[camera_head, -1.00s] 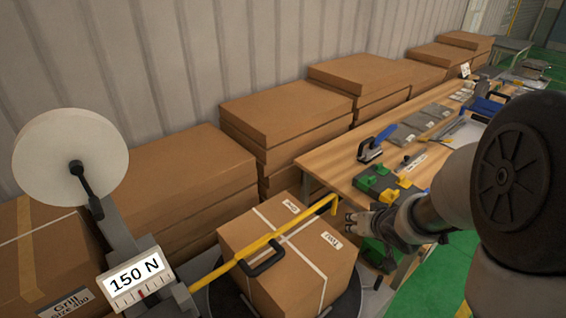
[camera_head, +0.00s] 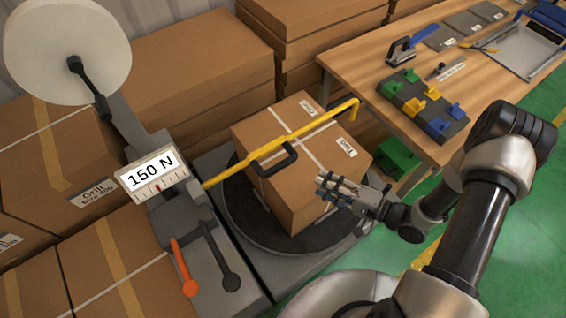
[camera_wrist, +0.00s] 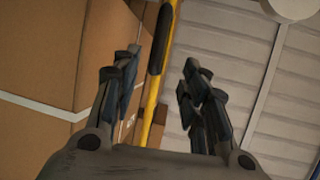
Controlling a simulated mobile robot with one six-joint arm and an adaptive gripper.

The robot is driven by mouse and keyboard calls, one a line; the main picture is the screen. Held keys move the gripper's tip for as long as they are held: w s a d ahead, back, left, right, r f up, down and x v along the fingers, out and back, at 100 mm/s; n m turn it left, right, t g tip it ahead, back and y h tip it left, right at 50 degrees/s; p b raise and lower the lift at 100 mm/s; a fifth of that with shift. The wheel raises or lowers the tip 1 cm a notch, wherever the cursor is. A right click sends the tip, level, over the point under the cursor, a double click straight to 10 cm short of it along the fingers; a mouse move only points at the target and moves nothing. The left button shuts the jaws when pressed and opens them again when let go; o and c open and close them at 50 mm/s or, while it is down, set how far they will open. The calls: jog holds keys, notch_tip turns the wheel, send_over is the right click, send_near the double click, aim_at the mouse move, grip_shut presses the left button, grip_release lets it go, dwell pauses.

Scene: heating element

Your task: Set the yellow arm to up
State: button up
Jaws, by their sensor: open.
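The yellow arm (camera_head: 318,125) is a long bar on the grey wrapping machine. In the head view it slopes over the top of a cardboard box, with its bent end at the box's far right. A black handle (camera_head: 271,161) hangs on it above the box. My gripper (camera_head: 328,190) is open and empty at the box's right side, in front of and below the arm. In the wrist view the yellow arm (camera_wrist: 152,110) and a black section of it (camera_wrist: 160,40) show in the gap between my open fingers (camera_wrist: 163,62), apparently beyond them.
The strapped box (camera_head: 300,200) stands on a dark round turntable (camera_head: 250,215). A scale plate reading 150 N (camera_head: 154,175), an orange lever (camera_head: 183,268) and a black lever (camera_head: 222,258) are at left. A wooden workbench (camera_head: 355,60) with tools stands at right. Green floor (camera_head: 540,215) is clear.

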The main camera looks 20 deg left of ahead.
aim_at(280, 166)
jog(key=b+x, duration=0.1)
jog(key=x, duration=0.7)
jog(key=b+x, duration=0.1)
jog(key=x, duration=0.7)
jog(key=shift+w+f, duration=0.1)
jog(key=shift+f, duration=0.1)
jog(key=shift+c, duration=0.5)
grip_shut()
